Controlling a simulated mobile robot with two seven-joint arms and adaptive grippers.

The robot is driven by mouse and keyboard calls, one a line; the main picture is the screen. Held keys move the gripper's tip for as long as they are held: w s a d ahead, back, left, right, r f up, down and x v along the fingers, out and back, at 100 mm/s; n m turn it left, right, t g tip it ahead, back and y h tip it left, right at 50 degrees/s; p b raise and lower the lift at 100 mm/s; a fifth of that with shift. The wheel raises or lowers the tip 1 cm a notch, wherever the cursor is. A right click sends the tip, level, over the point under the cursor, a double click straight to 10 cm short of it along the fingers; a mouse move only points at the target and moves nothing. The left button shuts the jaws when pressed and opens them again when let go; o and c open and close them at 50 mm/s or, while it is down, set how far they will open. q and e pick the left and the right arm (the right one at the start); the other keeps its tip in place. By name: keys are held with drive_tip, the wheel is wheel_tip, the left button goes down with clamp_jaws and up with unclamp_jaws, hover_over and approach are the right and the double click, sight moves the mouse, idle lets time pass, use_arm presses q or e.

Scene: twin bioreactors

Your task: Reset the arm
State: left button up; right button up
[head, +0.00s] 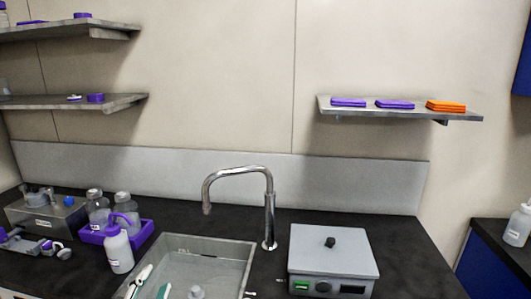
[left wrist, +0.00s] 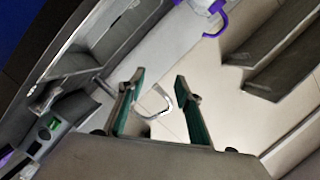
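My left gripper (head: 153,284) shows at the bottom edge of the head view, over the left part of the sink, with its two green-padded fingers apart. In the left wrist view the same gripper (left wrist: 159,78) is open, with nothing held between its fingers. The curved metal faucet (left wrist: 155,103) appears beyond the gap between them. It also stands behind the sink in the head view (head: 270,210), apart from the gripper. My right gripper is in neither view.
The sink (head: 210,243) lies in the dark counter. Left are a purple tray (head: 143,233) with bottles and a white wash bottle (head: 118,249). Right is a grey box device (head: 333,252) with a black knob. A wall shelf (head: 400,113) holds purple and orange items.

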use_arm(q)
drive_tip(key=s+a+f+n+g+y, duration=0.2)
drive_tip(key=s+a+f+g, duration=0.35)
drive_tip(key=s+f, duration=0.4)
drive_tip(key=s+a+f+n+g+y, duration=0.1)
drive_tip(key=s+a+f+g, duration=0.4)
drive_tip(key=s+f, duration=0.4)
drive_tip(key=w+d+f+n+t+h+b, duration=0.1)
drive_tip(key=d+f+t+h+b, duration=0.1)
drive_tip(key=d+f, duration=0.5)
drive_tip(key=d+f+n+t+h+b, duration=0.2)
drive_tip(key=d+f+h+b, duration=0.2)
drive_tip(key=d+f, duration=0.4)
wheel_tip(320, 180, down, 5)
drive_tip(key=shift+w+f+h, duration=0.2)
drive_tip(key=shift+w+h, duration=0.15)
drive_tip(key=shift+h, duration=0.15)
drive_tip(key=shift+t, duration=0.25)
